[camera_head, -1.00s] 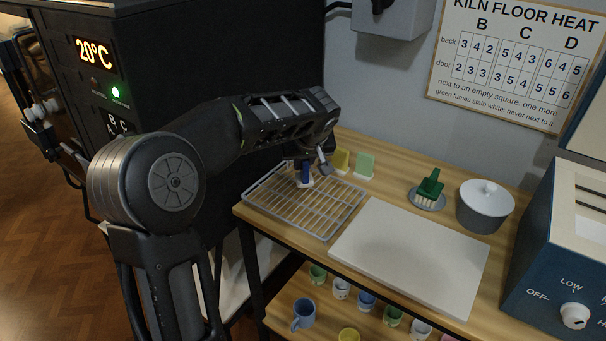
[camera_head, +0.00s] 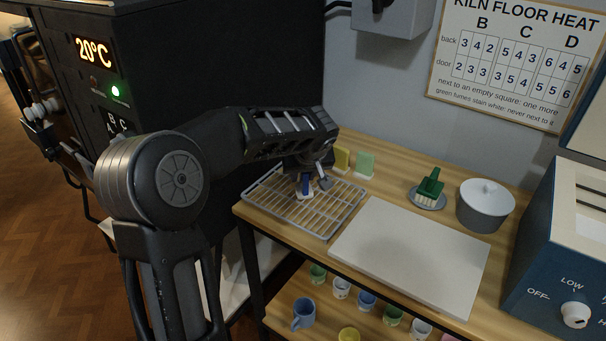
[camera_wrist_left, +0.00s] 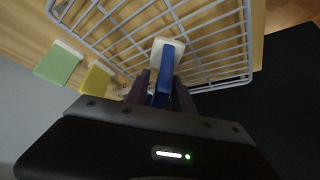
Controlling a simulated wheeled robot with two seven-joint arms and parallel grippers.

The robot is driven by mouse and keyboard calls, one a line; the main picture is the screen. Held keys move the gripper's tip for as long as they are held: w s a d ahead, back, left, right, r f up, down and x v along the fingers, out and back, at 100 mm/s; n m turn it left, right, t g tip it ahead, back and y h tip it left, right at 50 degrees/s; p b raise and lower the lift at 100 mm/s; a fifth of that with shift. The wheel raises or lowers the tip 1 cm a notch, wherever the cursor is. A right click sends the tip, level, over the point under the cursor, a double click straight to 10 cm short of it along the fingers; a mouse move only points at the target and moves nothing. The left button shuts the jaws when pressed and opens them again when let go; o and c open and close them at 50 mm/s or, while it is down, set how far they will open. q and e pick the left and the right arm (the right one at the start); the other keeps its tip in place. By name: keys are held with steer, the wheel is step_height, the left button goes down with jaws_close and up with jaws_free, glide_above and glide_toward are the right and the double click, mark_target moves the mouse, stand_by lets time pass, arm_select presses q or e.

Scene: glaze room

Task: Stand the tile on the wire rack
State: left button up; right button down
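The tile (camera_head: 305,184) is blue with a white lower end. It is upright over the wire rack (camera_head: 326,237), on the rack's far half. My left gripper (camera_head: 314,180) points down and is shut on the tile. In the left wrist view the blue tile (camera_wrist_left: 163,84) sits between the two dark fingers (camera_wrist_left: 160,90), its white end against the bars of the rack (camera_wrist_left: 215,40). I cannot tell whether that end touches the bars. My right gripper is not in view.
A yellow tile (camera_head: 342,160) and a green tile (camera_head: 365,164) stand behind the rack. A white board (camera_head: 410,255) lies to its right. A green brush (camera_head: 430,187) on a dish and a lidded pot (camera_head: 485,208) are farther right. The black kiln (camera_head: 230,60) is on the left.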

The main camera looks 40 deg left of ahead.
arm_select(q)
steer(key=shift+o, duration=0.6)
steer(key=shift+r, duration=0.2)
steer(key=v, duration=1.2)
